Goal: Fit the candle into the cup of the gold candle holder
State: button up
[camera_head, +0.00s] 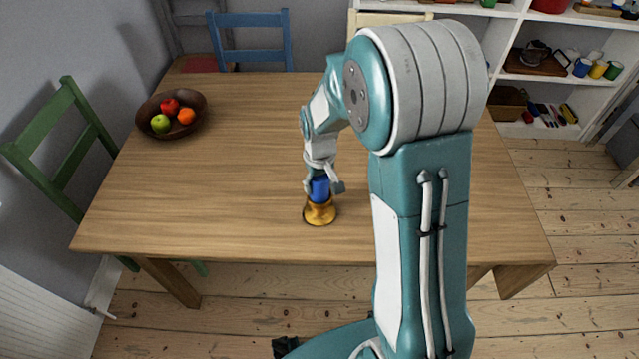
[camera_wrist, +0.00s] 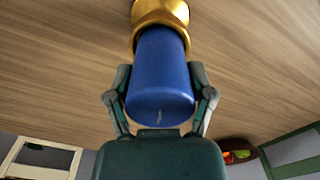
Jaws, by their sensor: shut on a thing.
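The blue candle (camera_head: 320,189) is upright in my gripper (camera_head: 322,187), directly over the gold candle holder (camera_head: 319,213) on the wooden table. In the wrist view the candle (camera_wrist: 162,80) lies between the two fingers of my gripper (camera_wrist: 160,98), which are shut on its sides. Its end with a pale wick faces the camera. The far end meets the cup of the gold holder (camera_wrist: 160,14). The candle's lower end is hidden by the cup rim, and I cannot tell how deep it sits.
A dark bowl (camera_head: 150,128) with several fruits stands at the table's back left. The wooden table (camera_head: 230,170) is otherwise clear around the holder. A green chair (camera_head: 75,160) stands at left, a blue chair (camera_head: 250,40) behind. White shelves (camera_head: 515,60) stand at the back right.

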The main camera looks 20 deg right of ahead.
jog(key=shift+f, duration=0.3)
jog(key=o, duration=1.2)
jog(key=shift+f, duration=0.1)
